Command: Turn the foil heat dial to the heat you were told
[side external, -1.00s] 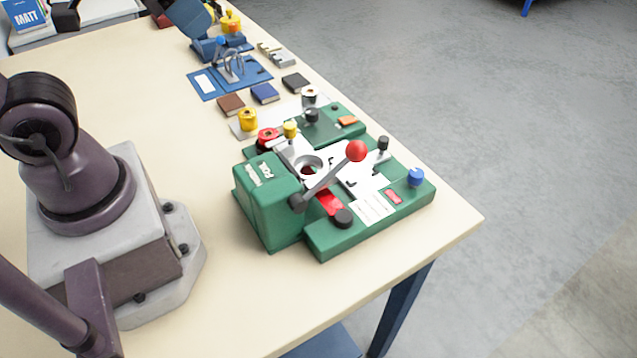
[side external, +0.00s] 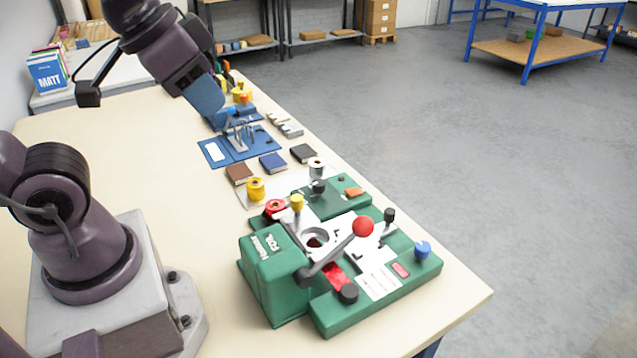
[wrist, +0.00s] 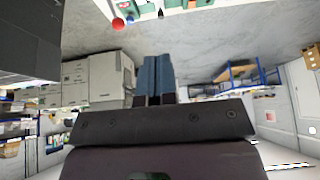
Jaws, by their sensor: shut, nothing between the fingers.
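The green foil machine (side external: 270,272) stands on the near part of the bench, with a lever ending in a red ball (side external: 362,226). It carries a blue knob (side external: 422,250) at its right corner, a black knob (side external: 348,293) at its front and a black-topped post (side external: 389,215). I cannot tell which is the heat dial, and no scale or setting is readable. My gripper (side external: 207,106) has blue fingers, shut and empty, in the picture beyond the machine and apart from it. The shut fingers also show in the wrist view (wrist: 155,60), with the red ball (wrist: 118,23) at the top edge.
Yellow (side external: 256,189) and red (side external: 275,207) spools stand by the machine. Small brown, blue and black blocks (side external: 273,163) and an open blue case (side external: 212,152) lie farther back. The bench is bare at its left and front. Open floor lies to the right.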

